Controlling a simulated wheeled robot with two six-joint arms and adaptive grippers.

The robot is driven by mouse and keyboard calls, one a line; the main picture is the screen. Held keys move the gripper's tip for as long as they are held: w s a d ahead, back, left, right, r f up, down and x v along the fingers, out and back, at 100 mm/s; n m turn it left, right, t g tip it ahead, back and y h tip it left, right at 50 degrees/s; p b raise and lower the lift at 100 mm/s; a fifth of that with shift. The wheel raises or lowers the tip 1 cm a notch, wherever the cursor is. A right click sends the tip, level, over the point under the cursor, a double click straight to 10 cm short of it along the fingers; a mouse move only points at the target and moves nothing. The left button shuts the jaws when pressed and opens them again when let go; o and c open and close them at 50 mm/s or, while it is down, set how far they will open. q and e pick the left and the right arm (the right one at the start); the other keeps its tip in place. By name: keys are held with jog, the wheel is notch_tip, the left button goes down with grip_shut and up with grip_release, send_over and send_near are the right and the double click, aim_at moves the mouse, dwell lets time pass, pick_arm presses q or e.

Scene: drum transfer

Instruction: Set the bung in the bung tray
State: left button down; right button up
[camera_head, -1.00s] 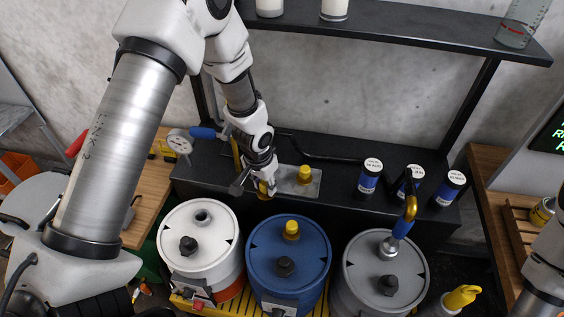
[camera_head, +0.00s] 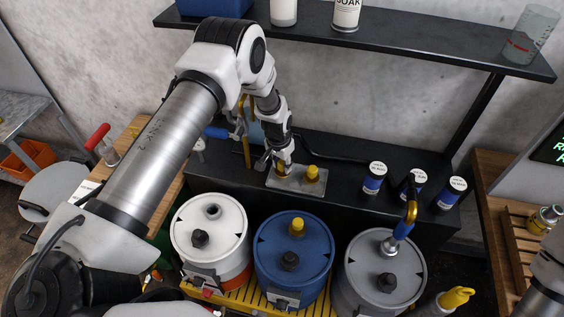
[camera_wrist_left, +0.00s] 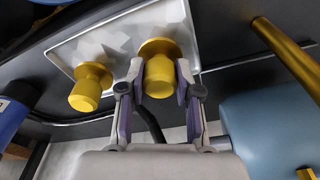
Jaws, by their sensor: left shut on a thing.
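The bung tray (camera_head: 297,187) is a small pale metal tray on the black bench behind the drums; it also shows in the left wrist view (camera_wrist_left: 66,50). My left gripper (camera_head: 279,171) is over the tray's left part. In the left wrist view its fingers are shut on a yellow bung (camera_wrist_left: 159,76), upright over the tray; I cannot tell whether it touches the tray. A second yellow bung (camera_head: 312,173) stands in the tray's right part and shows beside the held one in the wrist view (camera_wrist_left: 88,90). My right gripper is out of view.
A white drum (camera_head: 190,215) with an uncovered hole, a blue drum (camera_head: 265,245) with a yellow bung, and a grey drum (camera_head: 360,260) with a blue-handled nozzle stand in front. A shelf (camera_head: 400,38) hangs above.

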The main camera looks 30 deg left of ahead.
pick_arm(q)
jog(key=shift+f, duration=0.2)
jog(key=c, duration=0.8)
grip_release()
jog(key=shift+r, duration=0.1)
